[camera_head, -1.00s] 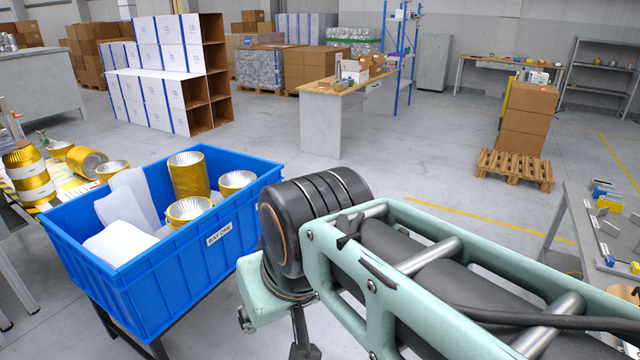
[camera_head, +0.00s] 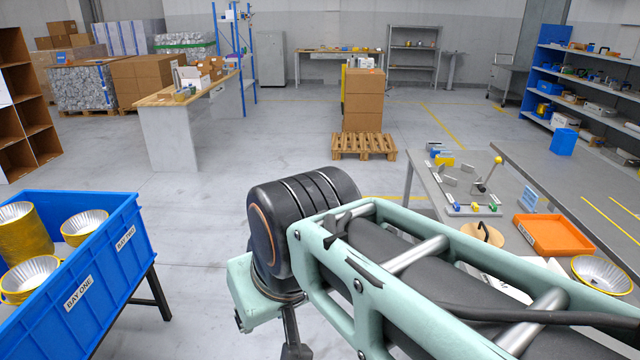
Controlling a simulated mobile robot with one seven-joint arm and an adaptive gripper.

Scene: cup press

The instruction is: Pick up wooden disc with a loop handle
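The wooden disc (camera_head: 483,233) is small, round and light brown, with a dark loop handle standing up from it. It lies on the grey table at the right, left of an orange tray (camera_head: 553,234). My arm's green frame hides part of the table just below the disc.
A fixture with a yellow-knobbed lever (camera_head: 489,175) stands behind the disc. A foil cup (camera_head: 601,274) sits at the right. A blue bin (camera_head: 120,262) of foil cups stands at the left. Open floor lies ahead, before a pallet (camera_head: 364,145).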

